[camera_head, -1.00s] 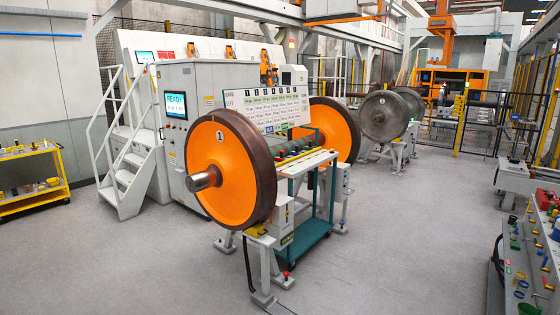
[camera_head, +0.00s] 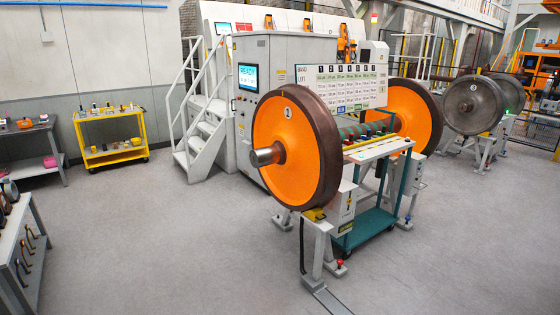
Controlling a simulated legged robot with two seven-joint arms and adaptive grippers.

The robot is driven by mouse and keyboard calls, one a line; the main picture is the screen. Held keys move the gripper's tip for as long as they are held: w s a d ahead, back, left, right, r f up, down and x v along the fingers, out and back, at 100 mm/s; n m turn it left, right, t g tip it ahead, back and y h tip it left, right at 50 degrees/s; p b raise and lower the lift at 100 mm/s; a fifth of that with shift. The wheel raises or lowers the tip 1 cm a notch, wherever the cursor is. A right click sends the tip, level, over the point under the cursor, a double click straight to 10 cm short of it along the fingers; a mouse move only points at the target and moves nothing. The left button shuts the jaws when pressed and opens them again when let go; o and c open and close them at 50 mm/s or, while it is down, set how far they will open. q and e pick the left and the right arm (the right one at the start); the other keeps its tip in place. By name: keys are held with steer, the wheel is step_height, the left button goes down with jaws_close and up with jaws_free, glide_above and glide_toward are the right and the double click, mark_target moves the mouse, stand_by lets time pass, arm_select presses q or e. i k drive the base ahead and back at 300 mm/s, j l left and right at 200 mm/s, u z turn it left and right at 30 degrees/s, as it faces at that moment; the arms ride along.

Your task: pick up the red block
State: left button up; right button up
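I cannot make out a red block for certain in the head view. Small red items (camera_head: 369,132) sit among coloured pieces on top of the teal cart (camera_head: 368,226) behind the orange wheel, too small to identify. Neither of my grippers shows in the view.
The orange wheelset (camera_head: 293,147) stands on supports in the middle. Behind it are a grey cabinet with a screen (camera_head: 247,78) and white stairs (camera_head: 207,130). A yellow cart (camera_head: 108,136) and grey benches (camera_head: 22,250) stand at left. The floor (camera_head: 150,240) at front left is clear.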

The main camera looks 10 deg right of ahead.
mark_target(348, 142)
steer(key=i+l+z, duration=0.95)
steer(key=i+z, duration=0.45)
steer(key=i+l+z, duration=0.1)
steer(key=i, duration=1.85)
